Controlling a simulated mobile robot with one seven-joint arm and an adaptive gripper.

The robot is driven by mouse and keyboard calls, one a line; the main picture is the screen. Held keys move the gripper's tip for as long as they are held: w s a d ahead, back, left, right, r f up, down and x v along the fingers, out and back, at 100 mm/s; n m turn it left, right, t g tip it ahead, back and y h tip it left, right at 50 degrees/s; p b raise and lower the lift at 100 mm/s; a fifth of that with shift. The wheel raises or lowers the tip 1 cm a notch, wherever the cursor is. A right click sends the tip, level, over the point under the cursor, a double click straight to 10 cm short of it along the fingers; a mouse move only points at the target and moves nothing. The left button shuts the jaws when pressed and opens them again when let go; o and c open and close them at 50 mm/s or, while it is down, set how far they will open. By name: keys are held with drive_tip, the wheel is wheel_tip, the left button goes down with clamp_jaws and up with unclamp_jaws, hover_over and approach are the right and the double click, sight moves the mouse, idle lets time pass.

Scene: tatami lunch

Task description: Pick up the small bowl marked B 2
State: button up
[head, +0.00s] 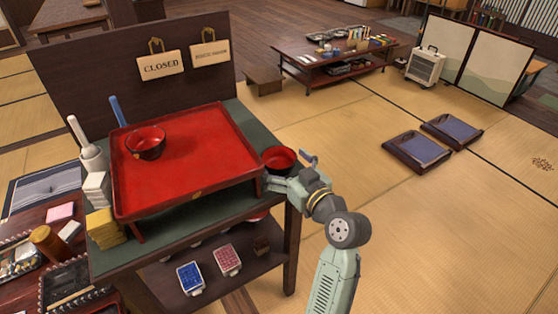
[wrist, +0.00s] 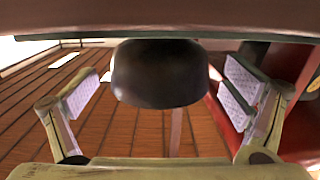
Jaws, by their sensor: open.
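A small bowl, dark outside and red inside (head: 280,158), stands at the right end of the dark stand, beside the red tray table. No B 2 mark is readable on it. My gripper (head: 277,182) is at the near side of this bowl, low beside it. In the wrist view a dark rounded bowl (wrist: 160,72) shows between my two padded fingers, with a gap on each side. My gripper is open and holds nothing. A second bowl, red inside with a dark outside (head: 146,143), sits on the red tray table (head: 205,165); its mark is not readable.
The stand (head: 110,262) carries a white holder (head: 93,158) and yellow blocks (head: 104,228) at left. A dark panel with two hanging signs (head: 160,66) rises behind. Blue and pink packs lie on the lower shelf. Open tatami floor (head: 420,210) lies to the right.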

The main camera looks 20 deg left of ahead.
drive_tip(key=shift+x, duration=0.8)
drive_tip(key=shift+c, duration=0.3)
drive_tip(key=c, duration=1.2)
